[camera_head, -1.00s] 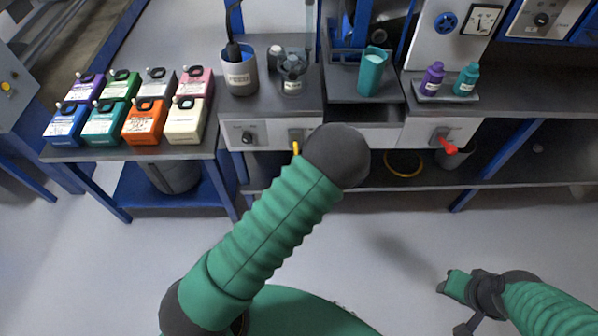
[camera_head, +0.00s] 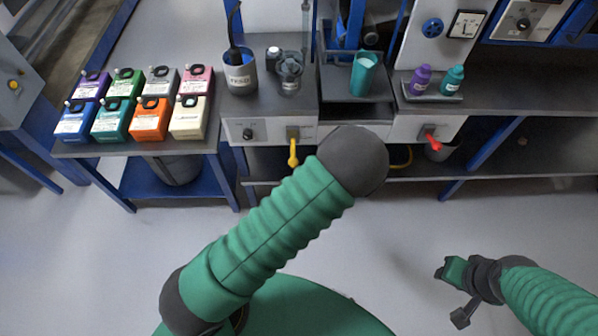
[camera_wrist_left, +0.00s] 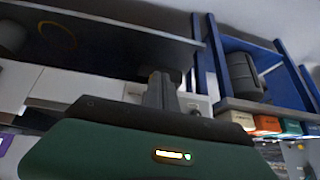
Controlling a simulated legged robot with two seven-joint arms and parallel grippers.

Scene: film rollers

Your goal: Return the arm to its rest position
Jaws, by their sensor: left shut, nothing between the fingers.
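My left arm (camera_head: 265,235), green and ribbed with a dark rounded joint (camera_head: 352,162), reaches up and right across the middle of the head view. Its gripper is hidden behind that joint there. In the left wrist view my left gripper (camera_wrist_left: 160,88) shows as dark fingers, shut and empty, in front of the pale bench front. My right gripper (camera_head: 444,268) is at the lower right of the head view over bare floor, away from the bench. It is too small to tell whether its jaws are open.
The side table (camera_head: 70,150) carries several coloured boxes (camera_head: 149,120). The floor (camera_head: 400,230) is clear.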

